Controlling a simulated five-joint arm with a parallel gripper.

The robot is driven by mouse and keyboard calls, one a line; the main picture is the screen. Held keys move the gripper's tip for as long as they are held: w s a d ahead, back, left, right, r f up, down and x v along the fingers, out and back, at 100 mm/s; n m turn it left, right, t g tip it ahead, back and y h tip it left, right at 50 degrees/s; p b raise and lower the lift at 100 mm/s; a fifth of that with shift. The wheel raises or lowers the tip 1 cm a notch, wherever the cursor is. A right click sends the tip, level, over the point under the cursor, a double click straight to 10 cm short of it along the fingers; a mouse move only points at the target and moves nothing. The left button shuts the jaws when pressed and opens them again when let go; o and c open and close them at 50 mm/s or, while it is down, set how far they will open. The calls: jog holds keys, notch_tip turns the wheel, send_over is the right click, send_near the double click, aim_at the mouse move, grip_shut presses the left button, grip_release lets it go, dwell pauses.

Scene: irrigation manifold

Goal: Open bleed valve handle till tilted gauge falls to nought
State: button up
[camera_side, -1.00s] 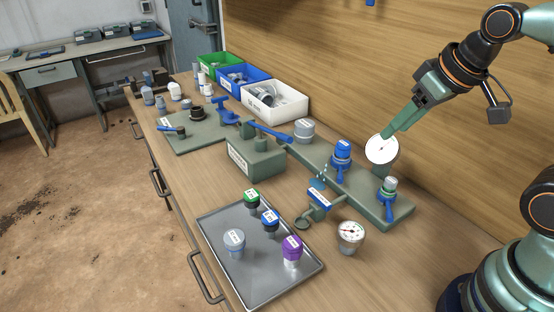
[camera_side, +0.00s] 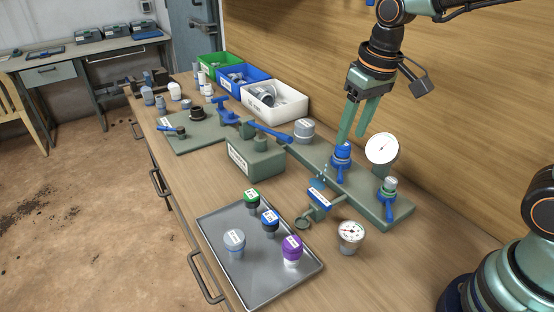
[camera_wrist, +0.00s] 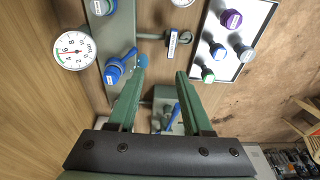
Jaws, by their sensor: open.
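My gripper (camera_side: 352,137) points down, open and empty, its fingertips close to the blue-capped valve (camera_side: 341,157) on the green manifold rail (camera_side: 368,198). In the wrist view this valve (camera_wrist: 113,70), with its blue handle, lies left of the open fingers (camera_wrist: 160,76). The tilted white gauge (camera_side: 382,149) stands on the rail's wall side; it also shows in the wrist view (camera_wrist: 74,50) with a red needle, its exact reading too small to tell. A long blue lever (camera_side: 270,132) sits above the green block (camera_side: 255,158). Which handle is the bleed valve's, I cannot tell.
A second gauge (camera_side: 351,235) stands on the bench, near a white-labelled blue part (camera_side: 319,198). A metal tray (camera_side: 215,269) holds several capped fittings. Green, blue and white bins (camera_side: 272,104) stand along the wooden wall.

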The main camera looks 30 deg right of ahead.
jog(key=g, duration=0.2)
send_over(319, 196)
notch_tip(319, 196, down, 4)
notch_tip(319, 196, down, 13)
jog(key=shift+r, duration=0.1)
grip_shut()
